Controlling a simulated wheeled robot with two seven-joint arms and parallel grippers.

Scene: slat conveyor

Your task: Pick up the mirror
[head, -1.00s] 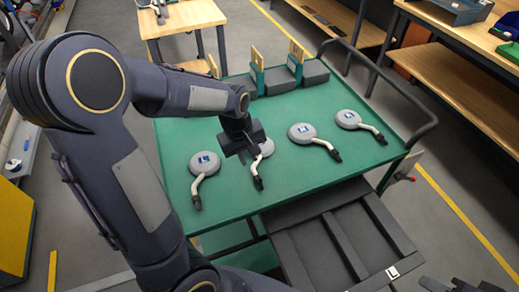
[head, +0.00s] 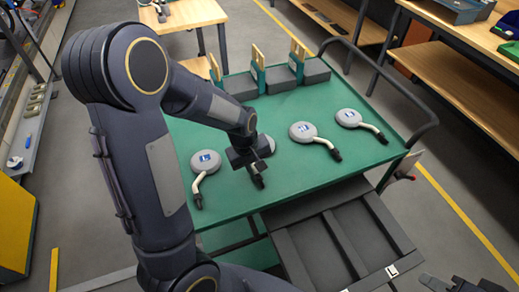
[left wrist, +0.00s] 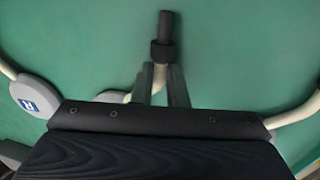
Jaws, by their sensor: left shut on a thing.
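Several round grey mirrors with pale bent stems and dark end pieces lie on the green cart top (head: 300,185). My left gripper (head: 254,168) is down at the second mirror from the left (head: 266,145), and its wrist covers part of that mirror's disc. In the left wrist view, the fingers (left wrist: 162,88) are shut on this mirror's pale stem (left wrist: 158,77), just beside its dark end piece (left wrist: 165,40). The mirror appears still on the cart top. A dark part of my right side shows at the lower right edge; its jaws cannot be made out.
One mirror (head: 205,162) lies to the left; two others, (head: 303,131) and (head: 348,118), lie to the right. Grey blocks and holders (head: 312,72) stand at the cart's back edge. A dark tray (head: 340,235) is in front, and a handrail (head: 395,85) curves along the right.

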